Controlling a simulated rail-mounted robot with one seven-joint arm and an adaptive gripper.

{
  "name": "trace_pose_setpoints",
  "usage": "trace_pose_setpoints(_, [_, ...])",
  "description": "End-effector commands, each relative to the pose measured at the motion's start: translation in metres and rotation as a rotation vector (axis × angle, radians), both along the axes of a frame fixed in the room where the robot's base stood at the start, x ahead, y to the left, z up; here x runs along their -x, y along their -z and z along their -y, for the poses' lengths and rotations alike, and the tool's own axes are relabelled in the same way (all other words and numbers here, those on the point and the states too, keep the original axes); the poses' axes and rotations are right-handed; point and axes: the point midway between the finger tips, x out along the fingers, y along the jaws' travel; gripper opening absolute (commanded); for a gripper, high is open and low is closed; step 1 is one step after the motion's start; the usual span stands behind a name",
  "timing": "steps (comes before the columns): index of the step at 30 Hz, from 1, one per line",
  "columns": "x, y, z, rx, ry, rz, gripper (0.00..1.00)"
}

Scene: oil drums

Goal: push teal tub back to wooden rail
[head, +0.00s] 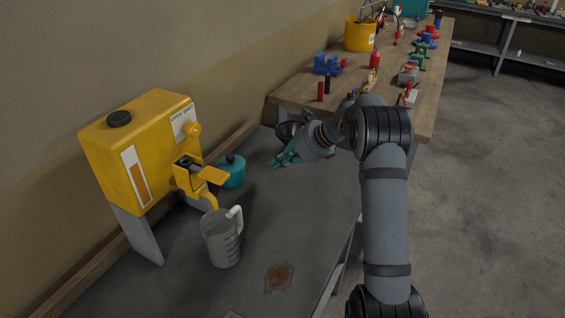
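The teal tub (231,173) with a dark knob on its lid stands upright on the dark grey bench. It is just right of the yellow oil drum, whose tap parts hide some of its left side. The wooden rail (88,277) runs along the back of the bench at the wall, partly hidden behind the drum. My gripper (281,160), with teal fingers, is to the right of the tub and apart from it, low over the bench. Whether its fingers are open is too small to tell.
The yellow drum (133,147) stands on grey supports, its spout above a clear measuring jug (221,240). A brown stain (279,278) marks the bench front. A dark round object (288,132) is behind my gripper. A cluttered wooden table (290,92) adjoins beyond.

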Motion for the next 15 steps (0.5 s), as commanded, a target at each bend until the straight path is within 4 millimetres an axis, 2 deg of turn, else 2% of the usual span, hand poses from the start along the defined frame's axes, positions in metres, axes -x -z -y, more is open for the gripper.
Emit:
trace_pose_setpoints(4, [0.0042,-0.0081,0.0078,0.001,0.001,0.000,0.00])
trace_pose_setpoints(15, [0.0058,-0.0112,0.0089,0.005,-0.007,0.003,0.02])
